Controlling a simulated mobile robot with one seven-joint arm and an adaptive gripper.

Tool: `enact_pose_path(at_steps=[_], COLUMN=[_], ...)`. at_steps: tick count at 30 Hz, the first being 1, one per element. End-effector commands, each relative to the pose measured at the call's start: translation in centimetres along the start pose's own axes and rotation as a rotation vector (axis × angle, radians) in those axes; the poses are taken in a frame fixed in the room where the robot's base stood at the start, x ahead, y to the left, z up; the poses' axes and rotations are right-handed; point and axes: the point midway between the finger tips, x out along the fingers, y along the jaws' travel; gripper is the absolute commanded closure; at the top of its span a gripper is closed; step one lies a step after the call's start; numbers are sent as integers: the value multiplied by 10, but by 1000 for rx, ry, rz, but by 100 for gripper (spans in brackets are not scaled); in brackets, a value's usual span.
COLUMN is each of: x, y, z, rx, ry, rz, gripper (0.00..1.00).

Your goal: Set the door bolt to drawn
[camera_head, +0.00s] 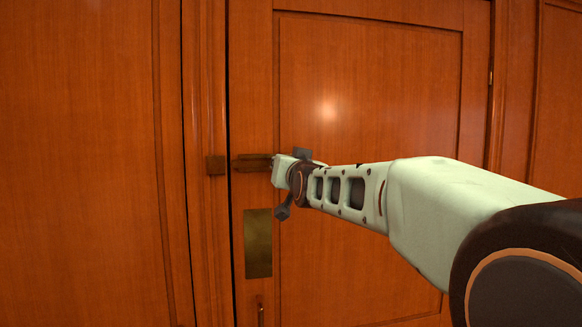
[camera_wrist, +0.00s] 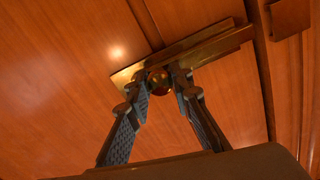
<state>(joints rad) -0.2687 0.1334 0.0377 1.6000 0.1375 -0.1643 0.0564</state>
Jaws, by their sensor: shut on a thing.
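The door bolt (camera_head: 251,163) is a brass bar on a plate near the left edge of the wooden door (camera_head: 370,95). It also shows in the wrist view (camera_wrist: 205,47), with a round brass knob (camera_wrist: 158,78) near one end. My gripper (camera_wrist: 157,87) has its two fingers on either side of the knob and is shut on it. In the head view my gripper (camera_head: 276,169) is at the bolt's right end, its fingertips mostly hidden by my wrist. The keeper (camera_head: 216,165) sits on the frame; a gap shows between it and the bolt's near end.
A brass plate (camera_head: 258,243) is on the door below the bolt, with a small fitting (camera_head: 261,314) under it. The door looks shut against its frame (camera_head: 205,80). Wood panelling (camera_head: 90,150) stands to the left. My arm crosses the right half of the door.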

Motion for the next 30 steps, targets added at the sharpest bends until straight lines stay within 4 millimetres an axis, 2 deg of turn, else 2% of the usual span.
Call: enact_pose_path(at_steps=[5, 6, 11, 21, 30], x=[0, 0, 0, 0, 0], y=[5, 6, 5, 2, -8], z=[-2, -2, -1, -5, -45], rx=[-1, -1, -1, -1, 0], ry=[2, 3, 2, 2, 4], rz=[8, 8, 7, 4, 2], gripper=[100, 78, 61, 61, 61])
